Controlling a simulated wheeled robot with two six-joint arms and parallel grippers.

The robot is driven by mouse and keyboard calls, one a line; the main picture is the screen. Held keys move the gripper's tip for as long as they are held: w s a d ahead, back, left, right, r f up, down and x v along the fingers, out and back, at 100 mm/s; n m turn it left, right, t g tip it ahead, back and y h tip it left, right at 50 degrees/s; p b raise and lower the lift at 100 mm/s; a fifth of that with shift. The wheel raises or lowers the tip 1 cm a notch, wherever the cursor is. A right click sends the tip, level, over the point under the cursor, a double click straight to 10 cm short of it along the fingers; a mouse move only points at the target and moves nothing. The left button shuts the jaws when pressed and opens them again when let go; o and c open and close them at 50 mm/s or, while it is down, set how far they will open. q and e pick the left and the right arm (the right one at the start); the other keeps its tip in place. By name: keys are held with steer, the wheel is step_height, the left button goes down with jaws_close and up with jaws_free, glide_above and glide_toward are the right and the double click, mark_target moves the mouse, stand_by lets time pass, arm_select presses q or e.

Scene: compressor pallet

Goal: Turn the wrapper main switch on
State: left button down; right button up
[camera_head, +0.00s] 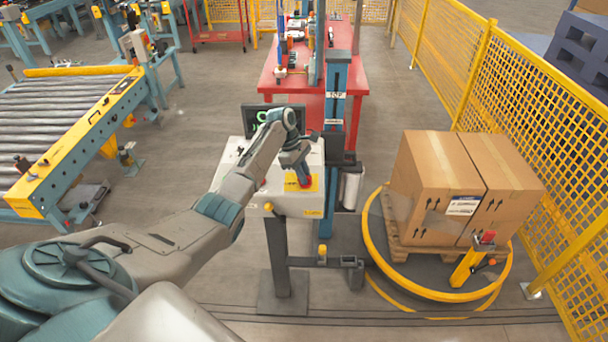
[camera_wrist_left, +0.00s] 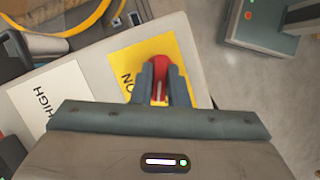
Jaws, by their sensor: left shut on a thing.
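The wrapper main switch is a red knob (camera_head: 306,182) on a yellow plate (camera_head: 291,183) on the front of a light grey control box (camera_head: 235,158). My left gripper (camera_head: 301,174) reaches down to it from above. In the left wrist view the red knob (camera_wrist_left: 160,72) sits between the two fingers of my left gripper (camera_wrist_left: 161,82), which are shut on it. The yellow plate (camera_wrist_left: 128,65) shows part of the lettering "ON" beside the fingers. The fingers hide part of the knob, so I cannot tell its exact turn. My right gripper is not in view.
A blue mast (camera_head: 335,110) stands just right of the box. Right of it, cartons (camera_head: 438,185) stand on a wooden pallet (camera_head: 400,240) inside a yellow ring (camera_head: 375,235). Yellow fencing (camera_head: 515,100) closes the right side. A roller conveyor (camera_head: 60,125) is at left.

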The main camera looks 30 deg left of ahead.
arm_select(q)
steer(key=m, duration=0.1)
steer(key=m+g, duration=0.1)
steer(key=shift+w+r+m, duration=0.2)
steer(key=shift+m, duration=0.2)
steer(key=m+g, duration=0.1)
steer(key=m, duration=0.1)
steer(key=shift+a+m+b, duration=0.1)
steer(key=shift+m+b, duration=0.3)
steer(key=m, duration=0.2)
steer(key=m+g+y+b, duration=0.1)
steer(key=m, duration=0.1)
steer(key=shift+w+g, duration=0.2)
steer(key=shift+g, duration=0.1)
steer(key=shift+r+m+g+y+b, duration=0.1)
steer(key=shift+m+g+y+b, duration=0.35)
steer(key=shift+m, duration=1.25)
steer(key=shift+y, duration=0.25)
steer(key=c, duration=1.6)
jaws_free()
steer(key=shift+o, duration=0.8)
